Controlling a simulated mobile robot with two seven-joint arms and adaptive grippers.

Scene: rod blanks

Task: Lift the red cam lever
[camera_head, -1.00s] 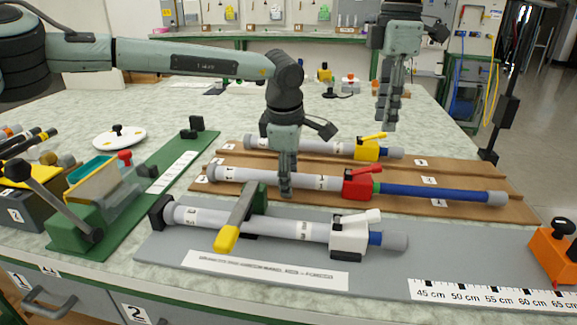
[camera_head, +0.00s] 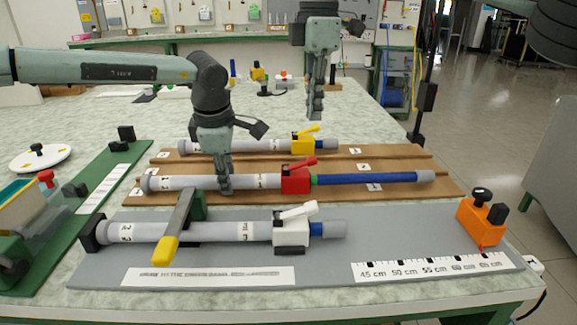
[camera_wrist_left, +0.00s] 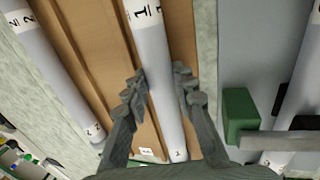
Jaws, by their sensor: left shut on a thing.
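The red cam lever (camera_head: 302,162) sits on top of the red clamp block (camera_head: 296,181) on the middle rod, slanting low up to the right. The rod has a grey tube (camera_head: 258,181) left of the clamp and a blue section (camera_head: 365,178) to its right. My left gripper (camera_head: 225,191) is shut on the grey tube, left of the red clamp. In the left wrist view its fingers (camera_wrist_left: 160,92) lie on both sides of the tube (camera_wrist_left: 158,60). My right gripper (camera_head: 314,116) hangs empty above the bench, behind the rods; its finger gap cannot be made out.
A rod with a yellow clamp (camera_head: 305,145) lies behind, on the same brown rack (camera_head: 420,160). In front, a rod with a white clamp (camera_head: 290,232) lies on a grey board (camera_head: 210,255) with a yellow-tipped arm (camera_head: 165,250) across it. An orange block (camera_head: 480,222) stands right.

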